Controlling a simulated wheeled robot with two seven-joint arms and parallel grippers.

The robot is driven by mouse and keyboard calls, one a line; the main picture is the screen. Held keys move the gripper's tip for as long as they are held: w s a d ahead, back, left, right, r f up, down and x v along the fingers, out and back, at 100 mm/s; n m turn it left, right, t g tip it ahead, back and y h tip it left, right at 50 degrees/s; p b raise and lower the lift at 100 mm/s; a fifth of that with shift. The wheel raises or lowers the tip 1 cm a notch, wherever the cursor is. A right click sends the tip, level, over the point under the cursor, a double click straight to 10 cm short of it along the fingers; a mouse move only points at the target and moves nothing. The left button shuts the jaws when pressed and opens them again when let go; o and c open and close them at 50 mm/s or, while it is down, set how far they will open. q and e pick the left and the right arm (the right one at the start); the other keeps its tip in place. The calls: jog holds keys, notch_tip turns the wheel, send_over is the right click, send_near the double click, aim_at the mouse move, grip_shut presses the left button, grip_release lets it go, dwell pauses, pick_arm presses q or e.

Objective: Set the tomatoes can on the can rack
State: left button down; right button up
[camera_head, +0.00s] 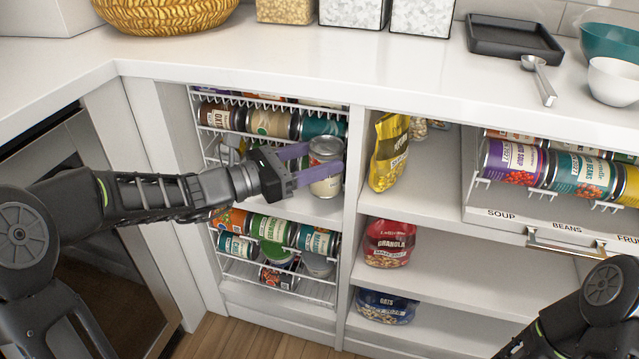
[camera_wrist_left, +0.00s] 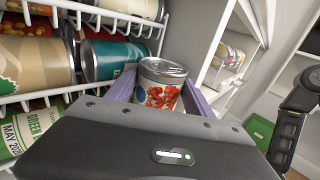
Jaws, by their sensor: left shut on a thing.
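The tomatoes can (camera_head: 326,166) is upright between the purple fingers of my left gripper (camera_head: 318,168), which is shut on it. The can also shows in the left wrist view (camera_wrist_left: 159,86), with a silver lid and red tomatoes on its label. The gripper holds it in front of the white wire can rack (camera_head: 203,103) in the left cupboard bay. The rack holds several cans lying on their sides in its upper and lower tiers. The gripper and can hide part of the middle of the rack. Of my right arm only a dark link shows at the lower right; its gripper is out of view.
A white divider (camera_head: 352,190) stands just right of the can. Beyond it are a yellow bag (camera_head: 389,152), a red granola bag (camera_head: 389,243) and an oats bag (camera_head: 386,306) on shelves. A pull-out rack (camera_head: 500,205) with cans is at right. The white counter (camera_head: 300,65) overhangs the cupboard.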

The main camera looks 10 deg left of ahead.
pick_arm(q)
jog(key=shift+f, duration=0.25)
jog(key=shift+f, duration=0.1)
notch_tip(320, 180, down, 5)
jog(key=b, duration=0.3)
jog(key=shift+w, duration=0.35)
jog(key=c, duration=0.7)
grip_release()
jog(key=shift+o, duration=0.2)
jog(key=shift+a, duration=0.1)
